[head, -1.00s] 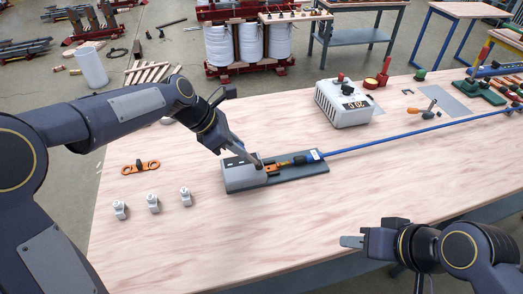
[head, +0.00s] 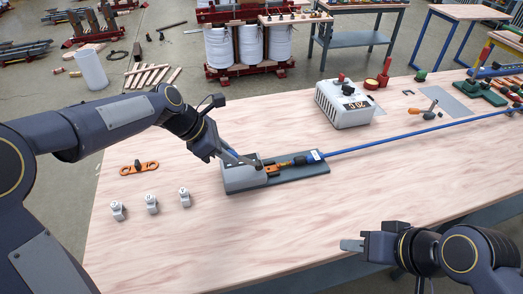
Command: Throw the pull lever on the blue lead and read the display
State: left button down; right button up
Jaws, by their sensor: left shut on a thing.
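A grey pull-lever block (head: 238,180) sits on a dark green base plate (head: 318,168) on the wooden table. The orange end fitting of the blue lead (head: 395,138) lies in its right side. My left gripper (head: 234,154) reaches in from the left, low over the block, and is shut on the grey lever (head: 250,161), which leans left. The fingers hide part of it.
An orange link plate (head: 139,168) and three small grey tagged pieces (head: 151,204) lie on the left of the table. A screwdriver with an orange handle (head: 430,113) lies at the right. The front middle of the table is clear.

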pick_arm(q)
jog(key=shift+a+f, duration=0.1)
jog(key=shift+f, duration=0.05)
jog(key=shift+s+a+f+b, duration=0.15)
jog(key=shift+a+f+b, duration=0.55)
jog(key=shift+f, duration=0.35)
jog(key=c, duration=1.7)
grip_release()
jog(key=shift+a+f, duration=0.1)
jog(key=shift+c, duration=0.2)
jog(key=o, duration=0.5)
jog(key=shift+o, duration=0.2)
jog(key=w+v, duration=0.1)
jog(key=v, duration=0.7)
jog(key=shift+s, duration=0.5)
